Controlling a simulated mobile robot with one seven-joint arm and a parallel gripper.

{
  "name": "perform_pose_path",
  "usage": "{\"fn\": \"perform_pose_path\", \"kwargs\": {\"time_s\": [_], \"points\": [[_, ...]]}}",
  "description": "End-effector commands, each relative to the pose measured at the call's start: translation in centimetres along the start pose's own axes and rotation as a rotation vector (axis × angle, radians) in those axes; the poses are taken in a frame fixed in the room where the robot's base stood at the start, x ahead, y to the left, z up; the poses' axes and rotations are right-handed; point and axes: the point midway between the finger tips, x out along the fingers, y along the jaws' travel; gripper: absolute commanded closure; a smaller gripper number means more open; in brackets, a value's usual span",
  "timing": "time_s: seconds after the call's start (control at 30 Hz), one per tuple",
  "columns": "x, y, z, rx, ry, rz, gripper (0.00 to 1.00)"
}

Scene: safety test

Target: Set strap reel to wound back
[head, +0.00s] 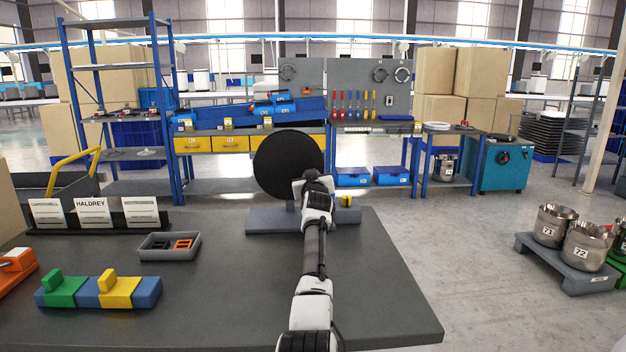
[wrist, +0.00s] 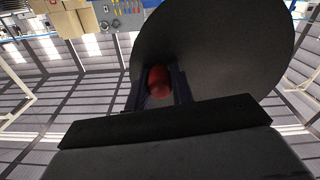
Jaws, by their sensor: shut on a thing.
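The strap reel (head: 280,165) is a large black disc standing upright on a grey base (head: 262,222) at the far edge of the dark table. In the wrist view the disc (wrist: 225,45) fills the upper right. My gripper (wrist: 158,78) is shut on a red knob (wrist: 158,86), with one dark finger on each side of it. In the head view my arm reaches forward over the table, and its end covers the lower right of the disc and the fingertips. A small yellow part (head: 346,201) shows at the base's right end.
A grey tray (head: 169,254) with black and orange pieces, name cards (head: 92,212) and a blue block with green and yellow parts (head: 98,292) are on the table's left. The table's right side is clear. Steel pots (head: 585,247) stand beyond it at right.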

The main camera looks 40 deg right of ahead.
Motion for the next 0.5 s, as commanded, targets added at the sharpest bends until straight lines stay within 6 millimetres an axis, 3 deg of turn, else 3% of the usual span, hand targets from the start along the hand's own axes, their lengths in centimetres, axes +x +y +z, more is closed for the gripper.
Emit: {"fn": "perform_pose_path", "kwargs": {"time_s": [0.5], "points": [[0.0,0.4,-2.0,-0.288,0.002,0.003,1.0]]}}
